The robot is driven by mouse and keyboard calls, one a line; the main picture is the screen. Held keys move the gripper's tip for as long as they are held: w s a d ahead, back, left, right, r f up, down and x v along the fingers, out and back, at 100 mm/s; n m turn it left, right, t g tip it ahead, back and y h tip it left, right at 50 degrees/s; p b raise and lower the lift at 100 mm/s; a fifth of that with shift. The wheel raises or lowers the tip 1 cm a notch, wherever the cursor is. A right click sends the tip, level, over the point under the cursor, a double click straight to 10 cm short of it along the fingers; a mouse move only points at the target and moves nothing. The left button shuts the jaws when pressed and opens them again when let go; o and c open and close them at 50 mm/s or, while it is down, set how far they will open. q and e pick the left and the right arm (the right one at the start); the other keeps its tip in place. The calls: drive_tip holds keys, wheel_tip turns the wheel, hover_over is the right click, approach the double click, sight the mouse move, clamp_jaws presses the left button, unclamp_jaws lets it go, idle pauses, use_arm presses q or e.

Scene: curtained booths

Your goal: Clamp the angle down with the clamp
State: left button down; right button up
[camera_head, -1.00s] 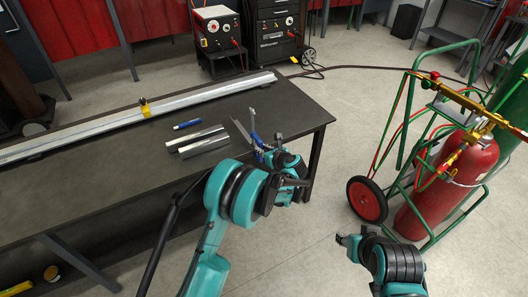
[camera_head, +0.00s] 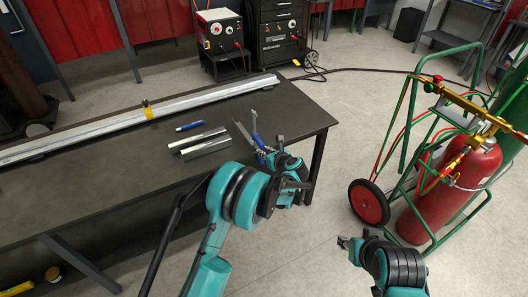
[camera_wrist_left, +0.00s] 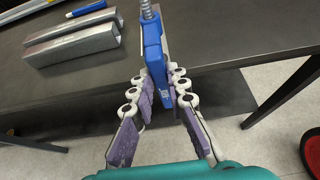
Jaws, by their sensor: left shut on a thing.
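The clamp, with a blue handle (camera_wrist_left: 154,50) and a grey metal bar (camera_head: 245,134), is at the table's front right edge. My left gripper (camera_wrist_left: 160,88) is shut on its blue handle, with fingers on both sides. In the head view, my left gripper (camera_head: 272,150) hides part of the clamp. A long pale metal angle (camera_head: 100,122) lies along the table's back, with a yellow clamp-like piece (camera_head: 148,112) on it. Two short metal profiles (camera_head: 204,143) lie left of the held clamp. My right gripper (camera_head: 345,242) is over the floor, apart from the table; its jaws are unclear.
The dark table (camera_head: 110,165) has bare room at left and around the short profiles. A blue marker-like item (camera_head: 189,126) lies behind them. A green gas-cylinder cart (camera_head: 412,190) with a red cylinder (camera_head: 460,175) stands right of the table.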

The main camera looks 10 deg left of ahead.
use_arm(q)
drive_tip(key=c, duration=1.4)
unclamp_jaws()
